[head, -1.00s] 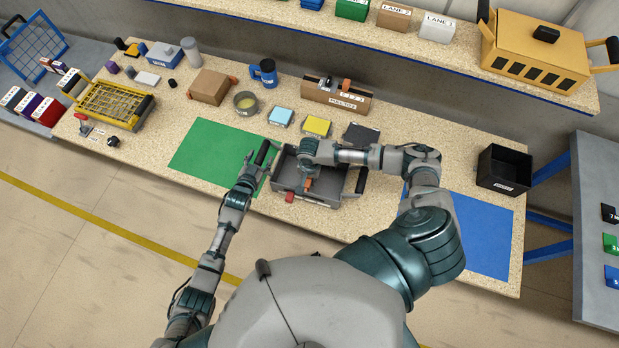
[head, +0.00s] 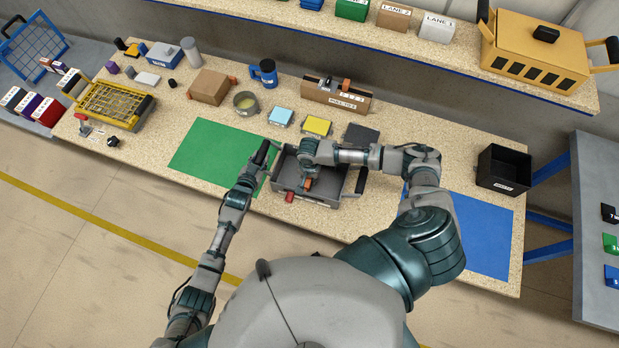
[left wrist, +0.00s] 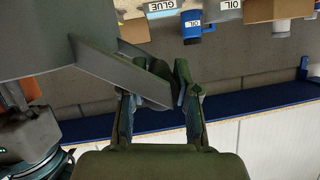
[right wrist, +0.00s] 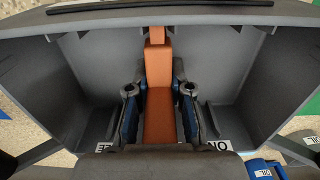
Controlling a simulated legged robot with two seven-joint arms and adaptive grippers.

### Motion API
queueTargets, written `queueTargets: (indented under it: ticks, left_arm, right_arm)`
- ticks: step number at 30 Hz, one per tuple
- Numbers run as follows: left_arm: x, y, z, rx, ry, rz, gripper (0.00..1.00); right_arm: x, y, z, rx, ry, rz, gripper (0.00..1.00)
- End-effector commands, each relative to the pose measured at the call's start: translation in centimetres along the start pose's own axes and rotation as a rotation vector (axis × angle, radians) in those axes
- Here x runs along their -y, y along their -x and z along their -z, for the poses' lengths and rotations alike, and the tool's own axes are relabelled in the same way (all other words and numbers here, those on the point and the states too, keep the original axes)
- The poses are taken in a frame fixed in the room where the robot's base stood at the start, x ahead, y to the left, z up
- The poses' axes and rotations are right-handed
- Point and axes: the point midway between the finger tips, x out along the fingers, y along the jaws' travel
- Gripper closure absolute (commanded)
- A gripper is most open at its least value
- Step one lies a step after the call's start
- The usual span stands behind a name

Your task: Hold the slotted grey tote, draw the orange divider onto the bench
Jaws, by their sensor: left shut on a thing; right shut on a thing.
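The slotted grey tote (head: 321,202) stands on the bench between the green and blue mats, with a dark handle at each end. The orange divider (head: 308,184) stands inside the tote; the right wrist view shows it upright (right wrist: 159,68) between the grey walls. My left gripper (head: 262,158) is shut on the tote's left handle; in the left wrist view its fingers (left wrist: 158,88) close around the dark bar beside the grey wall. My right gripper (head: 307,172) reaches into the tote from above; its fingers (right wrist: 158,95) are shut on the divider's two faces.
The green mat (head: 212,150) lies left of the tote and the blue mat (head: 475,235) lies right, both bare where visible. Blue, yellow and dark blocks stand behind the tote. A black bin (head: 503,170) stands at the bench's right end.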

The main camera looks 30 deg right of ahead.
Motion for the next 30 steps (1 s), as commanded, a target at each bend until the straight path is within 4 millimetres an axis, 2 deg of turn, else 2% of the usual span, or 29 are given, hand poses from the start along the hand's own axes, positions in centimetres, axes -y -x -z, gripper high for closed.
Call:
queueTargets:
  ticks: [23,24,25,26,30]
  left_arm:
    - [-0.06,-0.05,-0.25,0.003,0.0,0.0,1.0]
    - [-0.06,-0.05,-0.25,0.003,0.0,-0.001,1.0]
    - [-0.06,-0.05,-0.26,0.003,0.0,-0.001,1.0]
    - [-0.06,-0.05,-0.26,0.003,0.0,-0.001,1.0]
    - [-0.08,-0.06,-0.31,0.004,0.0,-0.001,1.0]
  right_arm:
    - [0.01,-0.01,0.01,0.0,0.0,0.0,1.0]
    - [0.01,-0.01,0.01,0.0,0.0,0.0,0.9]
    - [0.01,-0.01,0.01,0.0,0.0,0.0,0.98]
    - [0.02,-0.01,0.01,0.0,0.0,0.0,1.0]
    - [0.03,0.02,0.02,0.0,0.0,0.0,1.0]
